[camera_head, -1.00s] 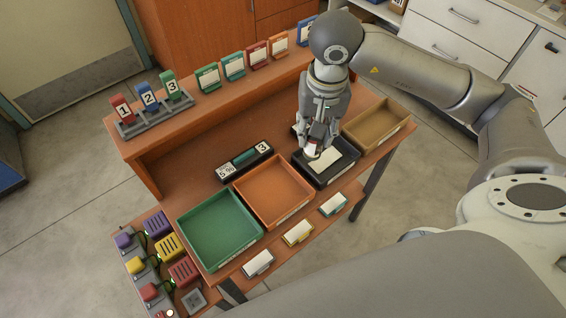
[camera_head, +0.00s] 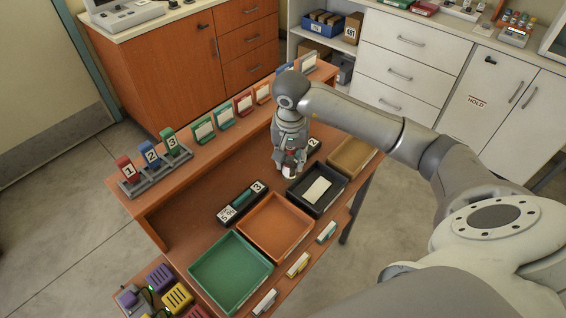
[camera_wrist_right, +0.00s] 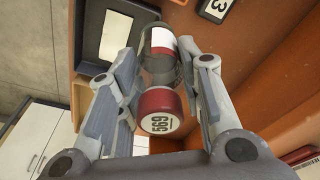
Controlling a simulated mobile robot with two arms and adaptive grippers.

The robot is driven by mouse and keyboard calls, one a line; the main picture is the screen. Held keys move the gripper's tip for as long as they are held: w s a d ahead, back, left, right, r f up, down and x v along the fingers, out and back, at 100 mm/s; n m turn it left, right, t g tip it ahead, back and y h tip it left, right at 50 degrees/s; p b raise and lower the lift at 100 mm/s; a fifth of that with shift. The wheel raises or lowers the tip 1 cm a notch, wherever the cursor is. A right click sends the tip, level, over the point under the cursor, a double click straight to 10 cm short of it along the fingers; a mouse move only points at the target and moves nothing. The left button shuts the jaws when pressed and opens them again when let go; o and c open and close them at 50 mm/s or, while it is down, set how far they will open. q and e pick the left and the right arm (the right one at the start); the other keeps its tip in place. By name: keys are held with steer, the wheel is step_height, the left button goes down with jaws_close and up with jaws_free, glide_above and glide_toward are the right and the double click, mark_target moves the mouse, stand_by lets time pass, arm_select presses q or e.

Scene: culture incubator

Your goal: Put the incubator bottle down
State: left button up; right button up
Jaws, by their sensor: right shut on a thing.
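The incubator bottle (camera_wrist_right: 160,72) is clear with a white and red band and a red cap marked 569. My right gripper (camera_wrist_right: 163,62) is shut on it, with a finger on each side. In the head view the right gripper (camera_head: 290,165) points down over the desk, just behind and left of the black tray (camera_head: 318,212). Only the bottle's lower end (camera_head: 289,172) shows there, and I cannot tell whether it touches the desk. My left gripper is not in view.
Orange (camera_head: 274,262), green (camera_head: 203,268) and tan (camera_head: 371,150) trays line the front. Numbered tags (camera_head: 150,155) and coloured card stands (camera_head: 222,117) top the back ledge.

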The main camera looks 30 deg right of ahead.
steer(key=w+f+p, duration=0.1)
steer(key=f, duration=0.1)
steer(key=w+f+p, duration=0.1)
steer(key=w+f, duration=0.1)
steer(key=f, duration=0.1)
steer(key=w+f, duration=0.1)
steer(key=f, duration=0.2)
steer(key=shift+w+d+p, duration=0.15)
steer(key=shift+d+p, duration=0.05)
steer(key=shift+p, duration=0.2)
steer(key=shift+f, duration=0.25)
steer(key=shift+f, duration=0.1)
steer(key=shift+f+b, duration=0.15)
steer(key=shift+b, duration=0.15)
steer(key=o, duration=1.1)
